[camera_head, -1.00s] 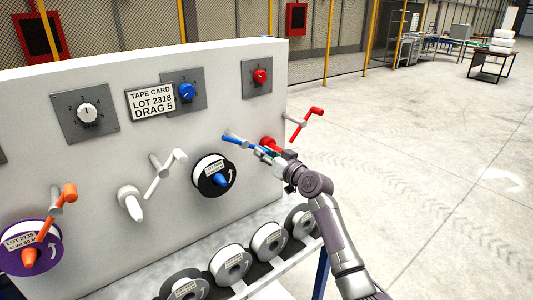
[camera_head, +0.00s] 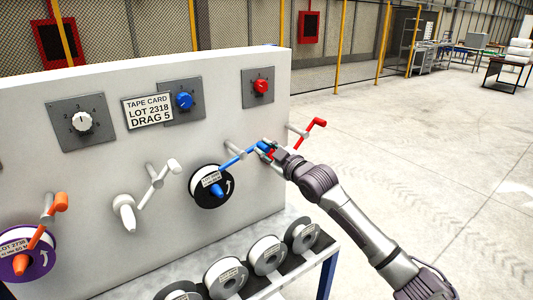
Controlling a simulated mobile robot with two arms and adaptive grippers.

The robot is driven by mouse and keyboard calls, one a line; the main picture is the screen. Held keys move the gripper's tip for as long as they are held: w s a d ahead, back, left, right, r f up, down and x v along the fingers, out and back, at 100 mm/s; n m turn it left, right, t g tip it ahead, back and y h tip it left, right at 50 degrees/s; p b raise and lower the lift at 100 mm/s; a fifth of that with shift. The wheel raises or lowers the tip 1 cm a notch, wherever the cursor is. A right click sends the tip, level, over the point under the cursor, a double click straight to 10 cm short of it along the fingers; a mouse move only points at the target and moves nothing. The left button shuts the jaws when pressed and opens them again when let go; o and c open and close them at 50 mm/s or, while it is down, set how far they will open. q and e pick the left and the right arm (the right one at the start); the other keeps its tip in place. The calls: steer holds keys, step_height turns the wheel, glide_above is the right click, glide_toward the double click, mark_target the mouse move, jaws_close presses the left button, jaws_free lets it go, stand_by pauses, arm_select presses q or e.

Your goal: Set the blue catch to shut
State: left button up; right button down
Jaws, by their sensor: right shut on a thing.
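The blue catch (camera_head: 237,159) is a blue lever on a pale peg on the upright white panel. It slants from lower left, by the black-rimmed spool (camera_head: 203,196), to upper right. My right gripper (camera_head: 266,149) is shut on its upper right end. The fingers partly hide that end. The spool sits on a blue-tipped spindle (camera_head: 215,190), just below the catch's lower end. I cannot tell whether the lever touches the spool. My left gripper is not in view.
An orange catch (camera_head: 45,226), a white catch (camera_head: 158,181) and a red catch (camera_head: 308,133) share the panel (camera_head: 100,225). Dials and a tape card (camera_head: 149,110) are above. Several spools lie on a low rack (camera_head: 327,258). Floor at right is clear.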

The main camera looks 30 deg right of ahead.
steer(key=n, duration=0.1)
steer(key=r+n+p, duration=0.1)
steer(key=shift+a+r+n, duration=0.3)
steer(key=shift+a+r+n+p, duration=0.25)
steer(key=shift+n+p, duration=0.1)
steer(key=shift+n, duration=0.35)
steer(key=shift+a+r+n+p, duration=0.2)
steer(key=shift+n+p, duration=0.15)
steer(key=shift+n, duration=0.35)
steer(key=c, duration=1)
jaws_free()
steer(key=shift+s, duration=0.6)
steer(key=s, duration=0.7)
steer(key=s+d, duration=0.1)
steer(key=s, duration=0.3)
